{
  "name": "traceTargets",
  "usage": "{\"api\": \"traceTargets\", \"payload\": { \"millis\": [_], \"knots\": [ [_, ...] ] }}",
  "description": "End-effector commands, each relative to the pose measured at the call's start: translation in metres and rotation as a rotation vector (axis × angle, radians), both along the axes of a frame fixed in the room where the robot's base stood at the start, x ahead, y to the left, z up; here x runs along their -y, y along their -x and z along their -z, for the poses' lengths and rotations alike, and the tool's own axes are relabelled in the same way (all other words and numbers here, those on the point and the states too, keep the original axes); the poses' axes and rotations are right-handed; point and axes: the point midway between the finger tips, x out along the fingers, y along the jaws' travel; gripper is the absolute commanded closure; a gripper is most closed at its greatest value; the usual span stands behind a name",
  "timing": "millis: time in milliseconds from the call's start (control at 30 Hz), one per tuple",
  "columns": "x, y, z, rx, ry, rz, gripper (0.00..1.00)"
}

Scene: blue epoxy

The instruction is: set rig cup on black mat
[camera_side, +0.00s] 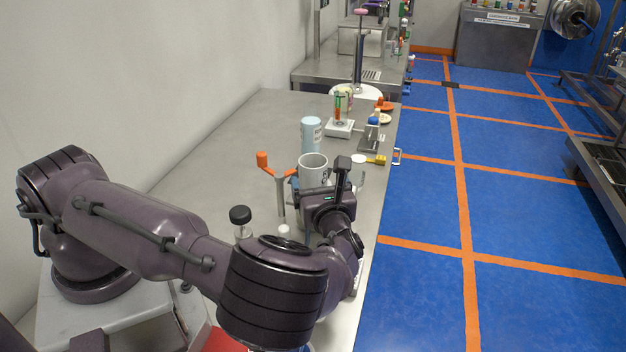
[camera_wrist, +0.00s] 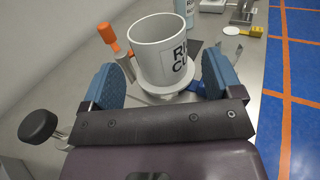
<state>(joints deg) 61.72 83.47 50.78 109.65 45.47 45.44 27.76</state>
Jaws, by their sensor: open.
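The rig cup (camera_wrist: 158,52) is a pale grey, open-topped cup with black "RIG CU…" lettering, upright in the wrist view on a white round base or saucer (camera_wrist: 178,88). It also shows in the side view (camera_side: 313,168), partly hidden by my wrist. My gripper (camera_wrist: 160,70) is open, its blue fingers on the left and right of the cup, with visible gaps. In the side view my gripper (camera_side: 330,190) is largely hidden by its own housing. A small dark patch (camera_wrist: 196,47) shows behind the cup; I cannot tell whether it is the black mat.
An orange-tipped forked stand (camera_side: 263,160) is close left of the cup. A light blue canister (camera_side: 311,132) stands behind it. A white scale (camera_side: 340,128) and yellow-handled brush (camera_side: 375,160) are farther back. A black-knobbed item (camera_side: 240,214) stands near my arm. The steel bench's right edge is close.

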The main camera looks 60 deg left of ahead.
Motion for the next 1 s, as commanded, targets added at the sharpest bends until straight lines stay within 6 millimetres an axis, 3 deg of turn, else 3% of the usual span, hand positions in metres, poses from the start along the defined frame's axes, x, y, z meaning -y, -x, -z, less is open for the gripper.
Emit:
{"api": "traceTargets", "payload": {
  "millis": [400, 700, 933, 1000],
  "knots": [
    [-0.048, -0.013, -0.005, 0.000, 0.000, -0.002, 0.15],
    [-0.052, -0.015, -0.005, 0.001, 0.001, -0.001, 0.15],
    [-0.052, -0.015, -0.005, 0.001, 0.001, -0.001, 0.68],
    [-0.052, -0.015, -0.005, 0.001, 0.001, -0.001, 0.73]
  ]
}}
